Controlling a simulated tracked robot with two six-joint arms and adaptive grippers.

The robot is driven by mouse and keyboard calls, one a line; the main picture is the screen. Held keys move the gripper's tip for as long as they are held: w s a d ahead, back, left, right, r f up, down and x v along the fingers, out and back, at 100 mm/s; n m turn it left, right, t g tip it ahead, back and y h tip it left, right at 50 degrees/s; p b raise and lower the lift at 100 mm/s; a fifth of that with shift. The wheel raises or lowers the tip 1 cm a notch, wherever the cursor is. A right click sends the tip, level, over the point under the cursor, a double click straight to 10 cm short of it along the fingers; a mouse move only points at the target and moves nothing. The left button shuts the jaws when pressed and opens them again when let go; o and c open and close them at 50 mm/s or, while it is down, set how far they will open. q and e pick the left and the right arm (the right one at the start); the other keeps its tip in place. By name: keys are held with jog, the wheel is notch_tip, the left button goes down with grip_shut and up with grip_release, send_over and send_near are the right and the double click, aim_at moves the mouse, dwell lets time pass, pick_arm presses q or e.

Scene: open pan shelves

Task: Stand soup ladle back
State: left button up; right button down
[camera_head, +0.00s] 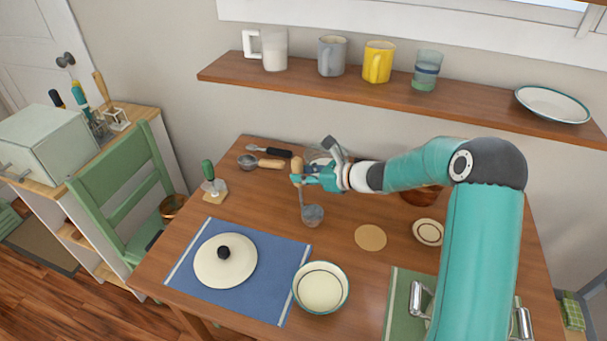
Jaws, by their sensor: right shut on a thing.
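My right gripper (300,179) comes in from the right and is shut on the wooden handle of a soup ladle (312,214). The handle's top shows above the fingers, and the grey bowl hangs below them over the middle of the wooden table. I cannot tell whether the bowl touches the tabletop. Part of the handle is hidden by the fingers. My left gripper is not in view.
Utensils with a wooden handle (271,163) and a black handle (277,152) lie at the back left. A green-handled tool (208,170) stands in a small block. A lid (225,266), cream bowl (321,288) and round tan mat (370,238) occupy the front. Mugs stand on the shelf (450,105).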

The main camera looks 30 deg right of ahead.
jog(key=shift+f+b, duration=0.65)
dwell(0.5)
jog(key=c, duration=0.8)
grip_release()
jog(key=shift+o, duration=0.2)
jog(key=shift+s+d+r, duration=0.1)
jog(key=p+v, duration=0.1)
jog(key=v, duration=0.6)
jog(key=shift+s+p, duration=0.3)
dwell(0.7)
jog(key=shift+d+r, duration=0.15)
jog(key=v, duration=1.2)
